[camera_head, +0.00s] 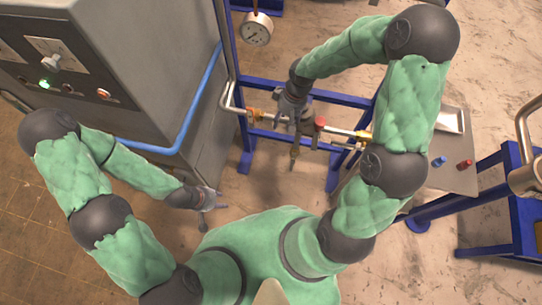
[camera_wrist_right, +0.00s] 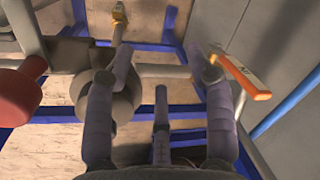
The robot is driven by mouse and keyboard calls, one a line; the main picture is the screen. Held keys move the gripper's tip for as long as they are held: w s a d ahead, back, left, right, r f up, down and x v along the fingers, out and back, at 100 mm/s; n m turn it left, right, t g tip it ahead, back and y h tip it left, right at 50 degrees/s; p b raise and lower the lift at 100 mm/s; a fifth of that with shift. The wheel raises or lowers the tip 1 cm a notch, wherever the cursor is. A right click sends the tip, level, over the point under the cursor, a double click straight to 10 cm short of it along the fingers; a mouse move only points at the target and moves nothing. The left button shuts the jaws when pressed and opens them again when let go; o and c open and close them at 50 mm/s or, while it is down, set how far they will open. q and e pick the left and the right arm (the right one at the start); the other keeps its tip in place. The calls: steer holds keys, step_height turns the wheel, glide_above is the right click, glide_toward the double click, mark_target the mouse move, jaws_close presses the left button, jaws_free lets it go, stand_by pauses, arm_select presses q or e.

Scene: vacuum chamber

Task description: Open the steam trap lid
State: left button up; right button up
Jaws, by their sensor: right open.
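In the right wrist view a round grey metal body (camera_wrist_right: 112,98), likely the steam trap, sits on the pipe, partly covered by my left-hand finger in that picture. Its lid cannot be told apart clearly. In the head view the right gripper (camera_head: 293,115) is over the pipe line and hides the trap there. My left gripper (camera_head: 210,198) hangs low beside the grey cabinet, away from the pipe; its jaws are too small to judge.
A red knob (camera_wrist_right: 20,92) is left of the round body, an orange-handled lever (camera_wrist_right: 245,78) right. A blue frame (camera_head: 345,98) carries the pipe. A gauge (camera_head: 256,29) hangs above it. The grey cabinet (camera_head: 150,60) is left; a table (camera_head: 455,175) stands right.

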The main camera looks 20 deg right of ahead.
steer(key=s+a+f+m+b, duration=0.1)
steer(key=s+a+f, duration=0.1)
steer(key=f, duration=0.4)
steer(key=s+a+f+m+y+b, duration=0.1)
steer(key=s+a+f+b, duration=0.1)
steer(key=f, duration=0.5)
steer(key=s+a, duration=0.1)
steer(key=a, duration=0.1)
steer(key=shift+s+a+f+y, duration=0.2)
steer(key=shift+s+a+y, duration=0.1)
steer(key=shift+a, duration=0.1)
